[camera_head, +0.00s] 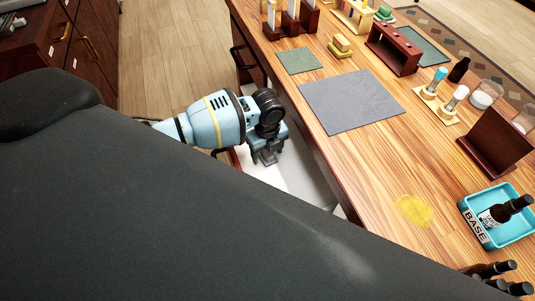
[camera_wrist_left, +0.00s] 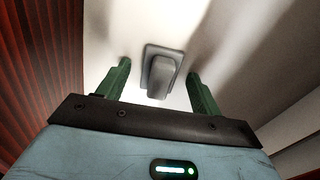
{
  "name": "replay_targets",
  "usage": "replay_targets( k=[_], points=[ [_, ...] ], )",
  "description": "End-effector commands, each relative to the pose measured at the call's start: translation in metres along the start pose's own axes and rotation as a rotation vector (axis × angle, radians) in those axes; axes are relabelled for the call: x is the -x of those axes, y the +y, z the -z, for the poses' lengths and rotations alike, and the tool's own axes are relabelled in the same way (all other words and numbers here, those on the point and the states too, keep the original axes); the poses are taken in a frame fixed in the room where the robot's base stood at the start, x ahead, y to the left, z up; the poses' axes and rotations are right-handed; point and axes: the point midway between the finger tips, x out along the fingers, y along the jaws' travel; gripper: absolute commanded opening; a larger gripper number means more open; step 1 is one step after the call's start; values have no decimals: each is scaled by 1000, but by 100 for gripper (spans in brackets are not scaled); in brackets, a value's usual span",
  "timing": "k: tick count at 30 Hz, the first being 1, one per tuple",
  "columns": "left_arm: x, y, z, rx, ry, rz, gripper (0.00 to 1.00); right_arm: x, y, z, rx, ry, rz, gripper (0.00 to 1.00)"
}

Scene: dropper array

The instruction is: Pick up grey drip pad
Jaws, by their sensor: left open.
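A small grey rectangular piece with a raised block (camera_wrist_left: 160,78), which appears to be the grey drip pad, lies on the pale floor of an open drawer in the left wrist view. My left gripper (camera_head: 266,156) reaches down into the drawer in the head view. In the wrist view its two green fingers (camera_wrist_left: 158,82) are apart, one on each side of the grey piece. I cannot tell whether they touch it. In the head view the gripper mostly hides the piece. My right gripper is not in view.
The open white drawer (camera_head: 312,178) sits beside the wooden table. A large grey mat (camera_head: 350,101) and a small green mat (camera_head: 299,61) lie on the tabletop. A blue tray (camera_head: 512,243) with a dark bottle (camera_head: 504,211) stands at the right, near a yellow patch (camera_head: 414,210).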

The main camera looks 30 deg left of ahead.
Motion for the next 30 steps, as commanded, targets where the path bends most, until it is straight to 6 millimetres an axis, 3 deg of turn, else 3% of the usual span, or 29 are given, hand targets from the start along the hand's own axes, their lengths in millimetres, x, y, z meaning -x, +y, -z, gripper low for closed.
replay_targets(
  k=[2,13,23,30],
  points=[
    [0,0,0,0,0,0,65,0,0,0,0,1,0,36],
    [1,0,0,0,0,0,17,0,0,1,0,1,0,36],
    [8,-1,-1,0,-2,2,17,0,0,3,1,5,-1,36],
    [52,-2,-2,0,-5,7,17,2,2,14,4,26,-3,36]
  ],
)
